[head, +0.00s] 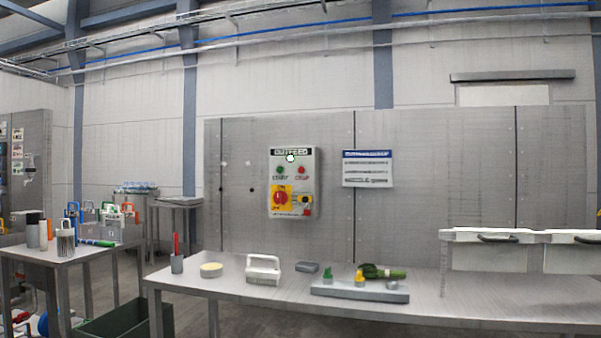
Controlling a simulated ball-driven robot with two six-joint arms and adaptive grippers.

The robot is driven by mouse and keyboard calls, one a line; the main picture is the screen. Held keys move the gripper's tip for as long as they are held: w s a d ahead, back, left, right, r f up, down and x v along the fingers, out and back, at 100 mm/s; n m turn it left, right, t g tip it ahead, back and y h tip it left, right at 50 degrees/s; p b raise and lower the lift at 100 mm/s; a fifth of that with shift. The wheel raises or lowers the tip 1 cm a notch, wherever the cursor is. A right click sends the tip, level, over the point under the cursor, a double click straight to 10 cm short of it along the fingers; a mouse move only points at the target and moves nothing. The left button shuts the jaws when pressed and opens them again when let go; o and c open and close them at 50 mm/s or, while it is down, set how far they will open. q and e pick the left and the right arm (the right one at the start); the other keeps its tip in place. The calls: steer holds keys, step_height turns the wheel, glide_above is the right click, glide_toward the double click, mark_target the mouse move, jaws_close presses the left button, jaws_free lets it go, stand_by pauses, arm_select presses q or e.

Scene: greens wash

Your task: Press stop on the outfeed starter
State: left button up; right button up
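The outfeed starter (309,193) is a light grey box on the grey metal wall panel behind the table, with an "OUTFEED" label at its top. A pale lamp (291,158) sits by the label. The green start button (280,170) is on the left and the red stop button (301,170) is on the right. A red rotary handle (281,198) on a yellow plate is below, with a small yellow and red piece (306,200) beside it. Neither of my grippers shows in the head view.
White drawers (490,257) stand at right. A cluttered side table (40,252) is at left. Air before the starter is clear.

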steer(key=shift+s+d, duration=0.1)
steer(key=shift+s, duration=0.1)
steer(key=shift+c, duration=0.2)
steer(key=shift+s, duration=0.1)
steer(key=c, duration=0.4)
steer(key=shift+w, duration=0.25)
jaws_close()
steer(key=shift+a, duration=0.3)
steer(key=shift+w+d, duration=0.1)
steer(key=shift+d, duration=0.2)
